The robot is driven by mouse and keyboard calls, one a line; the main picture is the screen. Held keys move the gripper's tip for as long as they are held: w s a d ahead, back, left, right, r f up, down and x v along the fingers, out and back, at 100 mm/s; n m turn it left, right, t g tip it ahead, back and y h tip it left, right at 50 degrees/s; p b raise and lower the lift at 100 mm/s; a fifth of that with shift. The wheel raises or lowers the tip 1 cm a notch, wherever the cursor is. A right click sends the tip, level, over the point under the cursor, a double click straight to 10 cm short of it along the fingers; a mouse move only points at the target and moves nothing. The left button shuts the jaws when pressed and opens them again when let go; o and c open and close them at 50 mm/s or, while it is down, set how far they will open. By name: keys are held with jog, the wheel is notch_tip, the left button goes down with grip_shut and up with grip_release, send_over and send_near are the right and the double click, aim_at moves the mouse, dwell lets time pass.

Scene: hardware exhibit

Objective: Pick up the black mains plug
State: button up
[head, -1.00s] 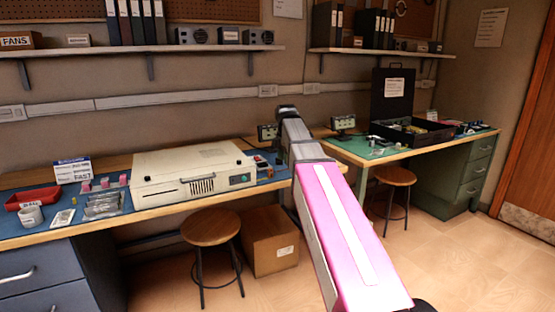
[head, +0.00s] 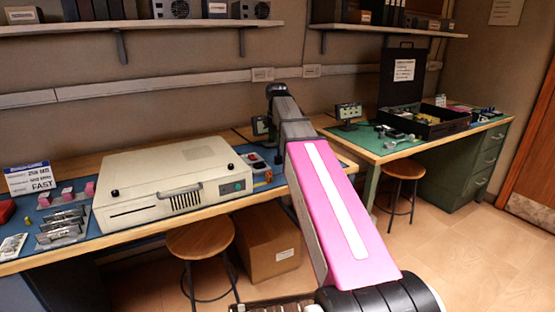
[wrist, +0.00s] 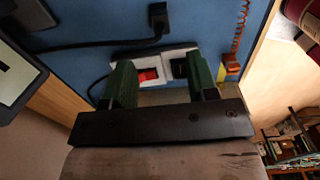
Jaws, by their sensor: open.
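A black mains plug (wrist: 158,19) lies on the blue mat (wrist: 205,25) in the upper middle of the wrist view, its black cable running off left. My gripper (wrist: 160,72) has two green fingers, apart and with nothing gripped. The plug is beyond the fingertips, roughly between them across the picture, and not touched. A pale box with a red rocker switch (wrist: 148,75) and a black socket-like part (wrist: 180,68) shows between the fingers. In the head view my arm hides the gripper, and I cannot make out the plug there.
A beige computer case (head: 160,192) stands on the bench left of my arm. The switch box (head: 258,168) sits right of it. A yellow piece (wrist: 229,66) and an orange coiled cord (wrist: 240,30) lie right of the fingers. A stool (head: 201,238) and carton (head: 268,250) stand below.

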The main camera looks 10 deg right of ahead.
aim_at(278, 156)
notch_tip(278, 156, down, 4)
jog(key=shift+f, duration=0.1)
jog(key=shift+d+f, duration=0.2)
jog(key=shift+f, duration=1.15)
jog(key=shift+d+f, duration=0.15)
jog(key=shift+f, duration=1.15)
jog(key=c, duration=0.8)
